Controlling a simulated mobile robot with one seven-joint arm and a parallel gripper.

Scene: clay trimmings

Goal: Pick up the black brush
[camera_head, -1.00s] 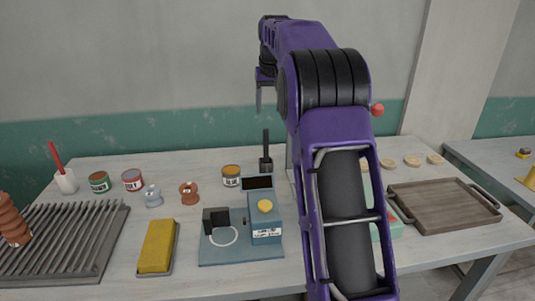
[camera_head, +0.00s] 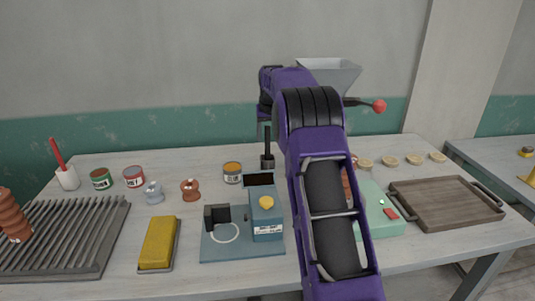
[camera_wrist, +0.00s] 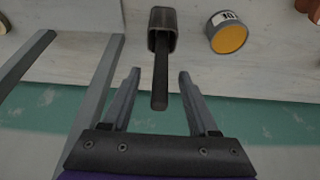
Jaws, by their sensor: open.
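The black brush (camera_head: 267,137) stands upright in a small dark holder (camera_head: 267,162) near the back of the table. In the wrist view its handle (camera_wrist: 160,82) points out of the holder (camera_wrist: 162,28) toward my gripper. My gripper (camera_wrist: 160,74) is open, with one finger on each side of the handle's end in that view. I see gaps on both sides and no clear contact. In the head view my gripper is mostly hidden by my arm, close to the top of the handle.
A blue device (camera_head: 266,215) sits in front. A grey hopper (camera_head: 330,75) is behind my arm. Grey bars (camera_wrist: 98,85) run beside my gripper. The wall is close behind.

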